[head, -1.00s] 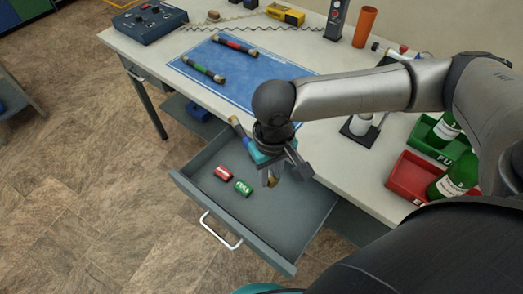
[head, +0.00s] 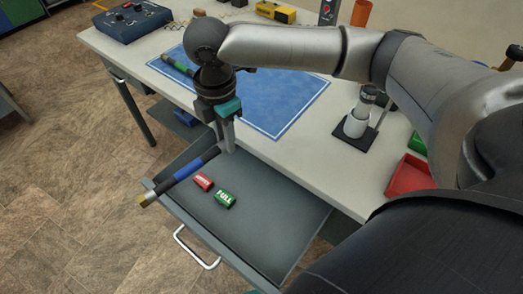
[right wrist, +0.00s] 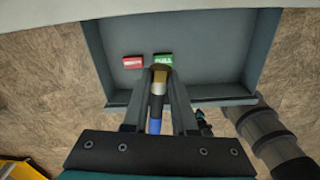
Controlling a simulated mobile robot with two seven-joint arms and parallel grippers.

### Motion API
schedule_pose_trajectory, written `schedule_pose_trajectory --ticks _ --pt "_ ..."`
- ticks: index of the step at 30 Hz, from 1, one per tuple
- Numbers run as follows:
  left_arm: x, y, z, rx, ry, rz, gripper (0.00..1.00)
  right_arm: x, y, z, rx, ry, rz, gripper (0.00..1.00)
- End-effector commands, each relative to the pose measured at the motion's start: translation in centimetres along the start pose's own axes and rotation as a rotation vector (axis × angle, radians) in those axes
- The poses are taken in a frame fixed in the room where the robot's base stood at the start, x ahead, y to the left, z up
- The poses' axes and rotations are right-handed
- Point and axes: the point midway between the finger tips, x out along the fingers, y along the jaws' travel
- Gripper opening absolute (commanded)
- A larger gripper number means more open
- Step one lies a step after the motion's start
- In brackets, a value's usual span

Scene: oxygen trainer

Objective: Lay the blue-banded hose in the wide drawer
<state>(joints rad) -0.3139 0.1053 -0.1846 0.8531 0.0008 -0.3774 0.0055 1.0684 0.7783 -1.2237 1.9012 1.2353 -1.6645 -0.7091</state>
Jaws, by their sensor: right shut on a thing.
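The blue-banded hose (head: 188,168) is a dark tube with a blue band and a brass end. My right gripper (head: 229,147) is shut on it and holds it slanting above the left part of the open drawer.
A red tag (head: 203,181) and a green "FULL" tag (head: 225,198) lie in the drawer. Its right part is bare. A green-banded hose (head: 178,64) lies on the blue mat (head: 290,100). A red bin (head: 408,178) and a stand (head: 357,134) are at the right.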

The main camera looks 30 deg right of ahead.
Motion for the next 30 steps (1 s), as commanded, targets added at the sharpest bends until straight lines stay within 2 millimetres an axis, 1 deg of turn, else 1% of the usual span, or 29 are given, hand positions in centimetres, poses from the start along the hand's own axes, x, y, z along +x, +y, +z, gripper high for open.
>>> schedule_pose_trajectory --ticks 1,9,21,24,27,30 --pt "0.6 -0.1 -0.2 -0.001 0.003 -0.002 0.59 0.2 0.4 -0.1 -0.085 0.001 0.002 0.0" --pt "2.1 -0.6 -1.7 -0.003 0.021 -0.009 0.59 -0.3 2.1 -0.2 -0.591 -0.001 0.004 0.0" --pt "4.3 -1.3 -3.4 -0.005 0.042 -0.021 0.59 -1.1 3.9 -0.5 -1.343 -0.003 0.002 0.0" --pt "4.7 -1.4 -3.6 -0.005 0.046 -0.023 0.59 -1.3 4.2 -0.6 -1.499 -0.003 0.002 0.0" --pt "5.0 -1.6 -3.8 -0.006 0.049 -0.025 0.59 -1.5 4.4 -0.6 -1.616 -0.002 0.001 0.0" --pt "5.2 -1.6 -4.0 -0.006 0.052 -0.026 0.59 -1.6 4.5 -0.7 -1.691 -0.002 0.0 0.0"
